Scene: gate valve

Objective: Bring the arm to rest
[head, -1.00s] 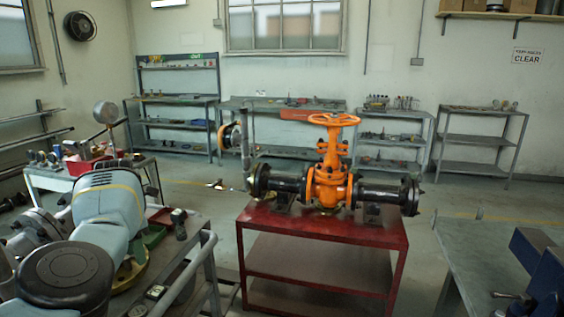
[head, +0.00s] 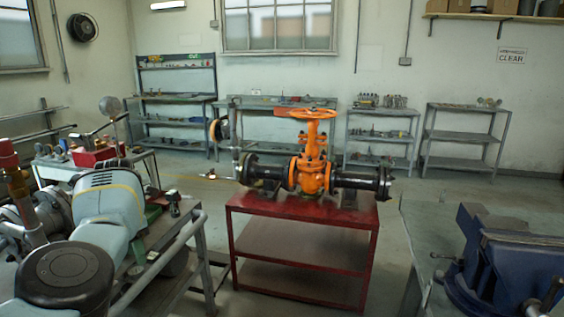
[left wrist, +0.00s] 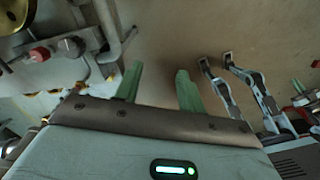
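My left arm (head: 106,205), pale grey-green with a black round cap, comes in at the lower left of the head view, beside a cart. An orange gate valve (head: 312,165) with an orange handwheel (head: 313,113) stands in a black pipe run on a red table (head: 300,213), well right of the arm.
A cart with a rail (head: 160,262) stands close beside the left arm. A blue vise (head: 510,260) sits on a bench (head: 425,225) at the right. Shelves (head: 465,138) line the back wall. Floor is clear between the red table and the right bench.

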